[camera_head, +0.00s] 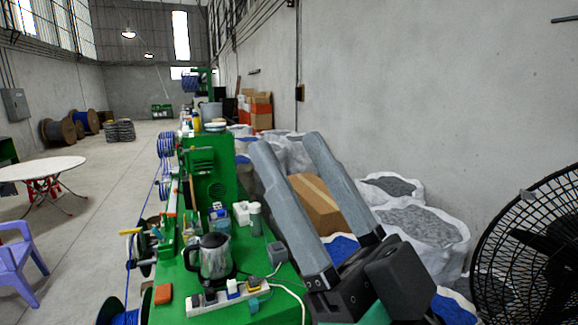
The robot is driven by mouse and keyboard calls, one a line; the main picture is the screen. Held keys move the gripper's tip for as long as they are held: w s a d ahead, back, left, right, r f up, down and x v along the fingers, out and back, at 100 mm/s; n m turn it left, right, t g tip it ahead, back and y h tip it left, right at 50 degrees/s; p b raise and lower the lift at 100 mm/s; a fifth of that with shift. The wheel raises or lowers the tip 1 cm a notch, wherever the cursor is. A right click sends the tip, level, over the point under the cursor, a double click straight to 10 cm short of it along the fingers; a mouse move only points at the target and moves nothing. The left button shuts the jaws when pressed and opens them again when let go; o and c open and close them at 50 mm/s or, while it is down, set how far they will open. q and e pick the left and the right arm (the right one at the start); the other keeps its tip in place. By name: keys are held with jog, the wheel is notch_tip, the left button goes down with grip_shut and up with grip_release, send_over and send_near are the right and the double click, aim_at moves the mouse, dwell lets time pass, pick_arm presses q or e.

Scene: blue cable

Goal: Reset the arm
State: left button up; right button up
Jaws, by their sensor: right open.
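My right gripper (290,140) is large in the head view, right of the middle. Its two long grey fingers stand apart, pointing up and to the left, with nothing between them except the background. It is in front of the right side of a green machine bench (262,312). My left gripper is not in view. Blue cable is wound on a spool (125,316) at the bottom left of the bench, and more blue spools (167,145) line the machine's left side farther back.
A kettle (215,258) and a power strip (228,296) stand on the bench. White sacks (425,224) and a cardboard box (316,205) lie behind the gripper. A black fan (535,240) is at the right. A round table (40,168) and purple chair (18,255) are left; the floor between is clear.

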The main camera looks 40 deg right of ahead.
notch_tip(320, 180, up, 15)
jog(key=p, duration=1.5)
jog(key=shift+r, duration=0.15)
